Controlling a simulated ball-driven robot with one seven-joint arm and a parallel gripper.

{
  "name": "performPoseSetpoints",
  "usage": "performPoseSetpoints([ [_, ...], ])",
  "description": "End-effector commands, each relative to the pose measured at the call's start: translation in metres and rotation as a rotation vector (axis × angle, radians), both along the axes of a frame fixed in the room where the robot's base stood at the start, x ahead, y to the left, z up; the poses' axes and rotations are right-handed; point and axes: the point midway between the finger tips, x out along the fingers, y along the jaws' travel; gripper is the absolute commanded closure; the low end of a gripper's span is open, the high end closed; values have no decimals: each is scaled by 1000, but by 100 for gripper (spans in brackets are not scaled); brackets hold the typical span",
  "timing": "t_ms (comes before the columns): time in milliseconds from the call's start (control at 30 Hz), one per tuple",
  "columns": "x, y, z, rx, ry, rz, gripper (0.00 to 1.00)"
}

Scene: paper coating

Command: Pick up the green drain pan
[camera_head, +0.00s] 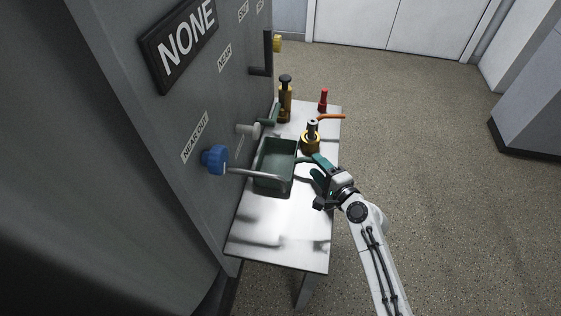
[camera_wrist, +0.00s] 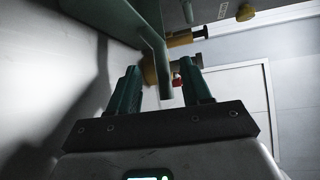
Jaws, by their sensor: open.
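The green drain pan (camera_head: 275,181) sits on the white table, against the grey machine. A short green handle (camera_head: 305,160) sticks out from its right side. My gripper (camera_head: 316,167) is open at the right side of the pan, close to this handle. In the wrist view, the pan (camera_wrist: 108,14) fills the top left, and its handle (camera_wrist: 158,58) bends down between the two open green fingers of my gripper (camera_wrist: 161,70). Neither finger is seen clamped on the handle; whether one touches it, I cannot tell.
A blue-knobbed valve pipe (camera_head: 215,159) reaches from the machine over the pan's near side. The table's near part (camera_head: 280,235) is clear.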

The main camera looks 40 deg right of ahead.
Motion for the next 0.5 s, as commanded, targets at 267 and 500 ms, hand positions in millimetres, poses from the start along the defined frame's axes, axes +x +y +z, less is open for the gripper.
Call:
performPoseSetpoints([
  [267,29,-10,0,-1,0,0,52],
  [500,51,-14,-6,-1,1,0,52],
])
